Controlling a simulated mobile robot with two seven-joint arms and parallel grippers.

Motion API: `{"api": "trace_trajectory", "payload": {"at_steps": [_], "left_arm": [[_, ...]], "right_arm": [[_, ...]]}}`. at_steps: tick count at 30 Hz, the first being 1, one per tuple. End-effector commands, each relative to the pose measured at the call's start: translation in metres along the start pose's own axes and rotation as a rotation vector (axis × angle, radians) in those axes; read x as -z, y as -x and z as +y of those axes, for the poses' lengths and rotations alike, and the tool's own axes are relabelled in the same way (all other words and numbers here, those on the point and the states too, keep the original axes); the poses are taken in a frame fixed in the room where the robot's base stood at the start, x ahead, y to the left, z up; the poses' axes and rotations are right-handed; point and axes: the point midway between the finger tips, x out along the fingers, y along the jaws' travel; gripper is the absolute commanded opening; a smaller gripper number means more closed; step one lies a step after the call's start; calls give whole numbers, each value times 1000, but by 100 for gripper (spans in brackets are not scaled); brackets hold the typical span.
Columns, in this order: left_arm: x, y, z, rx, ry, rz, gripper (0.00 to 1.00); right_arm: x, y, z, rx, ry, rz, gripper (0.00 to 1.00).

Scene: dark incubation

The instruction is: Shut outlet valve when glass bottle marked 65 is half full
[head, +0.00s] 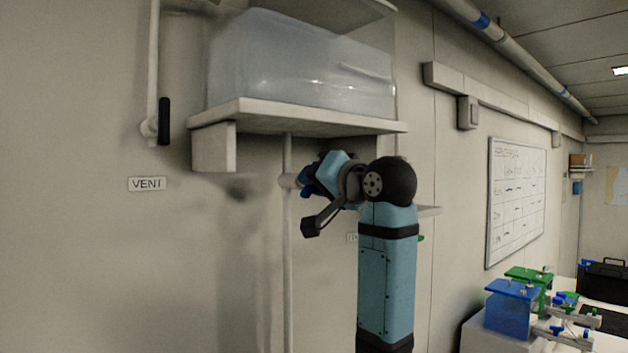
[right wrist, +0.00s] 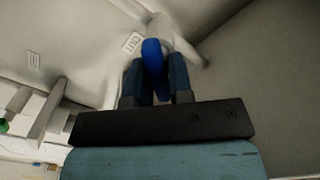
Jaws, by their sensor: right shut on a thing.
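My right gripper (head: 307,184) is up at the pipe (head: 288,250) below the wall shelf. In the right wrist view its two dark blue fingers (right wrist: 158,82) are shut on a blue valve handle (right wrist: 153,56). In the head view that handle is mostly hidden by the gripper. A large translucent tank (head: 300,70) sits on the shelf (head: 310,118) above the pipe. No glass bottle marked 65 is seen in either view. My left gripper is not in view.
A VENT label (head: 147,184) and a black-handled lever (head: 163,120) on a pipe are on the wall at left. A whiteboard (head: 516,200) hangs at right. Blue (head: 512,305) and green (head: 530,276) stands are on the bench at lower right. The wall at lower left is clear.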

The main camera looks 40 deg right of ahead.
Motion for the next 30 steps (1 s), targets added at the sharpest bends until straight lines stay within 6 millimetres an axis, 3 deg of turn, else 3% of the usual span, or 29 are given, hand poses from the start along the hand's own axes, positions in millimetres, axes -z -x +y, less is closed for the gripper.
{"api": "trace_trajectory", "payload": {"at_steps": [18,30], "left_arm": [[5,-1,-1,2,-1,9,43],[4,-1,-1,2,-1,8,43]], "right_arm": [[0,0,2,4,-576,2,0],[-1,0,4,3,-822,3,0]]}}
